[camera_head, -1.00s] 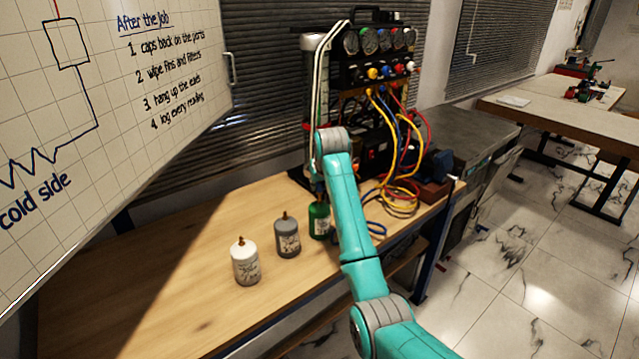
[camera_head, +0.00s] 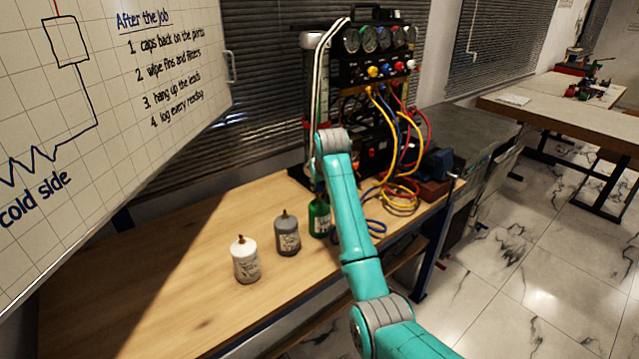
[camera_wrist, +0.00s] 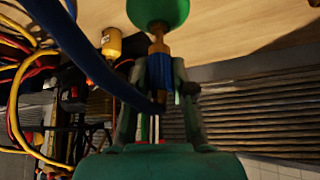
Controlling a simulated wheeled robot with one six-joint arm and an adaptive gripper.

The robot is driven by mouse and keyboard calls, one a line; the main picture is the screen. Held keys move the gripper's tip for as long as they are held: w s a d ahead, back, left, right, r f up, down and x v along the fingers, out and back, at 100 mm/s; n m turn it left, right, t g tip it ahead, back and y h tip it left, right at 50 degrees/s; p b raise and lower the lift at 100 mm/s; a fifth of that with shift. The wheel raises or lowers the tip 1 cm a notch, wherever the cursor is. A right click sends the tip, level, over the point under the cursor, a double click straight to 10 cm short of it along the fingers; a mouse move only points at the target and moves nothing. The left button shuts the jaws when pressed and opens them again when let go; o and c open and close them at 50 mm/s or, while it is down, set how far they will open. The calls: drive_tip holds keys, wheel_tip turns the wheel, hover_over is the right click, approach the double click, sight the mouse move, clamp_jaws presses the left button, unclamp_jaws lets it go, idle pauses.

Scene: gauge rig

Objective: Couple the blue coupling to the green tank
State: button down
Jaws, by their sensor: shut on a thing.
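The green tank (camera_head: 319,218) stands upright on the wooden bench, partly behind my arm. In the wrist view the green tank (camera_wrist: 158,10) is at the top, with a brass fitting (camera_wrist: 158,45) pointing toward my gripper (camera_wrist: 158,78). My gripper is shut on the blue coupling (camera_wrist: 160,72), which is in line with the brass fitting. The two meet or overlap in the picture; I cannot tell if they are locked. A blue hose (camera_wrist: 85,50) crosses in front. In the head view my arm hides the gripper and the coupling.
A grey tank (camera_head: 287,238) and a white tank (camera_head: 245,262) stand left of the green one. A gauge rig (camera_head: 375,70) with yellow, red and blue hoses stands behind. The bench's left part is clear.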

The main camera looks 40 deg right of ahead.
drive_tip(key=shift+f, duration=1.1)
idle(0.8)
drive_tip(key=c, duration=0.6)
unclamp_jaws()
drive_tip(key=shift+r, duration=0.1)
drive_tip(key=v, duration=1.2)
drive_tip(key=shift+s, duration=0.1)
